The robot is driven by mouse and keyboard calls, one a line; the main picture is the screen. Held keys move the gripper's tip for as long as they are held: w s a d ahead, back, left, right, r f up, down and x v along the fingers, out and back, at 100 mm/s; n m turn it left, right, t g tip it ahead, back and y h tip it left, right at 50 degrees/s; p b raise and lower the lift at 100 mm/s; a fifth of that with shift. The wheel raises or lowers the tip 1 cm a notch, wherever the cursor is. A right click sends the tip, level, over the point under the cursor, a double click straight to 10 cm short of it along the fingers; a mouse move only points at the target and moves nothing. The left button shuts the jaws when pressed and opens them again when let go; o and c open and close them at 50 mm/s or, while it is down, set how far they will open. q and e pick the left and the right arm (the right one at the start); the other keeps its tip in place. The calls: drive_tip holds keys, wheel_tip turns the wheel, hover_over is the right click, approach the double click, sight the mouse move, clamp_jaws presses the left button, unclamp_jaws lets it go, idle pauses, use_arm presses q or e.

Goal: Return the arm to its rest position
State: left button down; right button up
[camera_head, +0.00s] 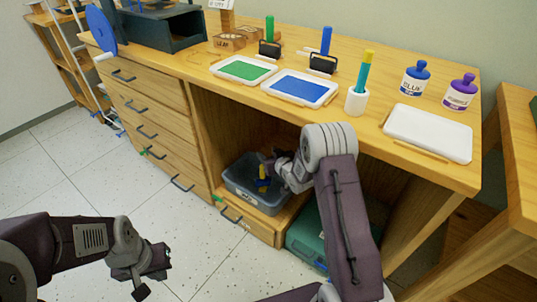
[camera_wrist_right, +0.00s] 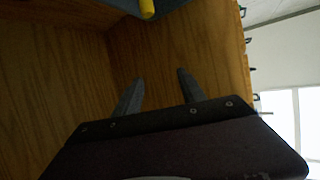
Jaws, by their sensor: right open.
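My right arm reaches down past the table's front edge into the open space under the tabletop in the head view. Its gripper (camera_head: 268,160) is over the grey bin (camera_head: 236,188), partly hidden by its own wrist. In the right wrist view the two fingers (camera_wrist_right: 158,76) are spread, with only wood behind them and nothing between them. A yellow-and-blue item (camera_head: 262,180) stands in the bin, below the gripper. A yellow piece (camera_wrist_right: 147,9) shows at the top of the wrist view. My left gripper (camera_head: 152,272) hangs over the floor at lower left, its fingers apart and empty.
A teal case (camera_head: 308,238) lies below. Floor at left is clear.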

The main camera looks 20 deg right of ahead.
drive_tip(key=shift+r, duration=0.2)
idle(0.3)
drive_tip(key=s+a+r+p, duration=0.2)
drive_tip(key=r, duration=0.7)
drive_tip(key=s+a+r+p, duration=0.1)
drive_tip(key=s+a+r, duration=0.1)
drive_tip(key=r, duration=0.7)
drive_tip(key=s+f+m+g+h, duration=0.1)
drive_tip(key=s+f+g, duration=0.3)
drive_tip(key=s, duration=0.6)
drive_tip(key=s+d+f+g+p, duration=0.1)
drive_tip(key=s+f+g, duration=0.3)
drive_tip(key=s, duration=0.6)
drive_tip(key=s+f+m+g+h, duration=0.1)
drive_tip(key=s+f+g, duration=0.35)
drive_tip(key=s, duration=0.55)
wheel_tip(320, 180, up, 38)
drive_tip(key=p, duration=3.8)
drive_tip(key=shift+s+f, duration=0.15)
drive_tip(key=shift+s, duration=0.2)
